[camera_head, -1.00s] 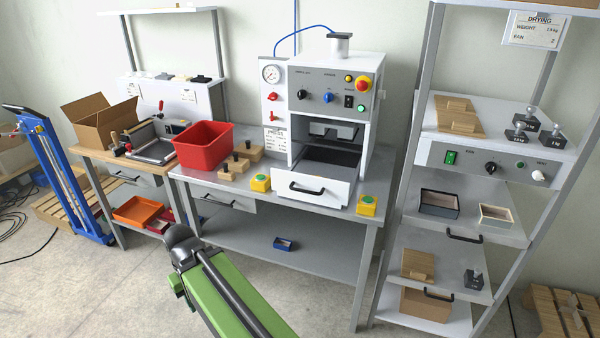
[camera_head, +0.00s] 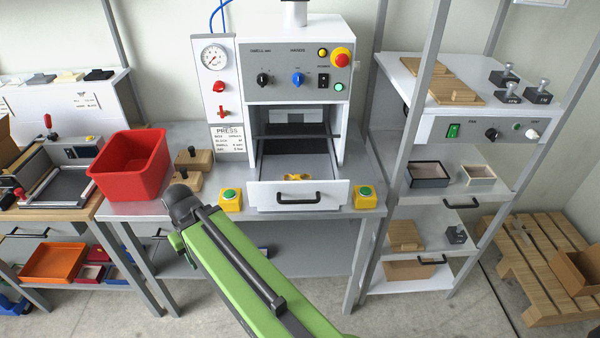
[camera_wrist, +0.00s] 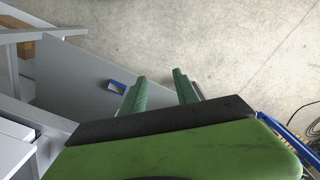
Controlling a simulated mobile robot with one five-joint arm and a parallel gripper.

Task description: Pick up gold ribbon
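A small gold, bow-like piece (camera_head: 296,177), which looks like the gold ribbon, lies in the open white drawer (camera_head: 262,196) of the press. The drawer's front wall partly hides the space around it. My gripper (camera_wrist: 158,74) shows in the wrist view with its two green fingers apart and nothing between them. It points down over the concrete floor beside the bench, away from the gold piece. The gold piece is not in the wrist view. In the head view my green arm crosses in front of the bench, and I cannot make out the fingers there.
The press (camera_head: 292,40) stands on a grey bench with yellow-based green buttons (camera_head: 230,200) beside the drawer. A red bin (camera_head: 130,165) and wooden blocks stand left. A drying rack (camera_head: 480,129) stands right, near a pallet (camera_head: 535,262). A small blue box (camera_wrist: 117,87) lies on the lower shelf.

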